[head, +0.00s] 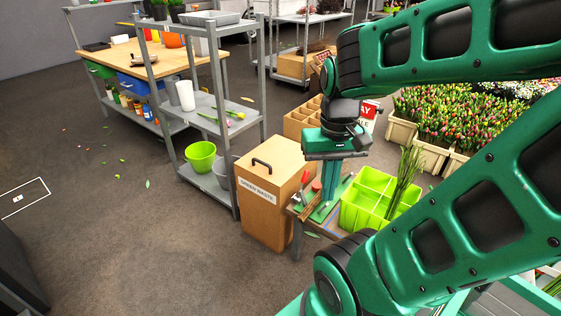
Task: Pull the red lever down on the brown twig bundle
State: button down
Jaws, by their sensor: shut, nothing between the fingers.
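My gripper (329,196) points down over the small work table, its green fingers shut with nothing visible between them. Dark brown twiggy material (315,48) lies on a cart at the back.
A lime green divided crate (365,212) with green stems stands right of my gripper. A brown green-waste box (268,210) stands close on the left. Behind are a cardboard divider box (297,122) and tulip crates (430,150).

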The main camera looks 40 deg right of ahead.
aim_at(306, 173)
jog(key=z, duration=0.4)
jog(key=i, duration=1.05)
jog(key=z, duration=0.65)
